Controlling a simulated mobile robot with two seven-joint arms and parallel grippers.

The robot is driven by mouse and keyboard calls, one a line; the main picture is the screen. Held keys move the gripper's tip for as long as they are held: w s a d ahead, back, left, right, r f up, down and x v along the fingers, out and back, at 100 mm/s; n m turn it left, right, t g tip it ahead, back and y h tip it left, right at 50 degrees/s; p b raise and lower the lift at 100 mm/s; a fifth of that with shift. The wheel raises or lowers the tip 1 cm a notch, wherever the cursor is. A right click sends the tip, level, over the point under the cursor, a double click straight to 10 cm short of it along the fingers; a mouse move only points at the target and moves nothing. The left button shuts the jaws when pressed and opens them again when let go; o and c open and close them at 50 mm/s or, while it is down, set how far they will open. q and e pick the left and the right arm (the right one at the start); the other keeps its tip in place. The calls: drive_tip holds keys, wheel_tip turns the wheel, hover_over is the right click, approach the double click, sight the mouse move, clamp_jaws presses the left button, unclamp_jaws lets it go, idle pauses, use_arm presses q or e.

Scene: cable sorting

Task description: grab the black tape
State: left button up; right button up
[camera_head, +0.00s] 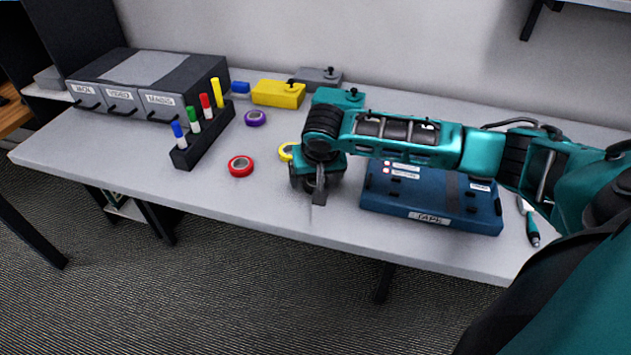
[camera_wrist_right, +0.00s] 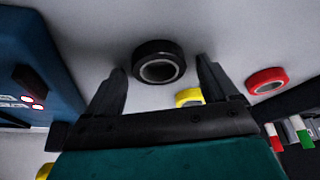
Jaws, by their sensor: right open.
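The black tape (camera_wrist_right: 159,46) is a ring lying on the grey table. In the right wrist view it sits at the upper middle, ahead of and between the two spread fingers, with clear gaps on both sides. My right gripper (camera_wrist_right: 160,70) is open and empty. In the head view my right gripper (camera_head: 314,192) points down over the table near its front edge, left of the blue case, and it mostly hides the black tape. My left gripper is not in view.
A blue case labelled TAPE (camera_head: 430,213) lies right of the gripper. Yellow (camera_head: 285,153), red (camera_head: 233,169) and purple (camera_head: 249,120) tapes lie to its left. A marker rack (camera_head: 205,143) and drawer boxes (camera_head: 128,100) stand further left. The front left table is clear.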

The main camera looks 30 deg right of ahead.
drive_tip(key=shift+c, duration=0.2)
drive_tip(key=c, duration=1.1)
drive_tip(key=shift+r, duration=0.15)
